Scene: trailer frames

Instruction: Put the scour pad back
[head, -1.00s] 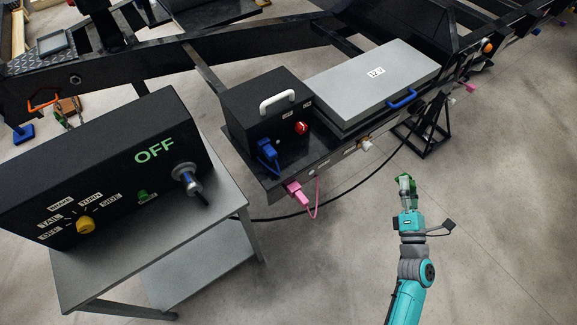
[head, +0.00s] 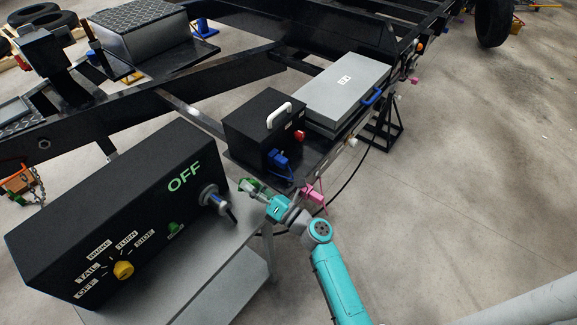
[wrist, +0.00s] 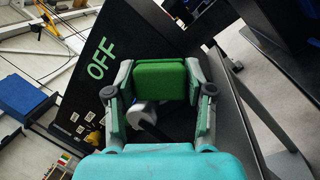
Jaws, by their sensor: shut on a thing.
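The green scour pad (wrist: 160,81) is between the fingers of my gripper (wrist: 160,85) in the wrist view. My gripper is shut on it. In the head view my gripper (head: 250,187) is at the right end of the black control box (head: 110,225), near its lever switch (head: 215,196) and above the grey table (head: 225,245). The pad shows there only as a small green patch, mostly hidden by the gripper. I cannot tell whether the pad touches the box or the table.
A smaller black box (head: 262,122) with a white handle and blue plug stands behind my gripper. A pink plug (head: 312,195) hangs close beside my arm. A grey 12 V case (head: 340,88) sits further back. The floor at right is mostly clear.

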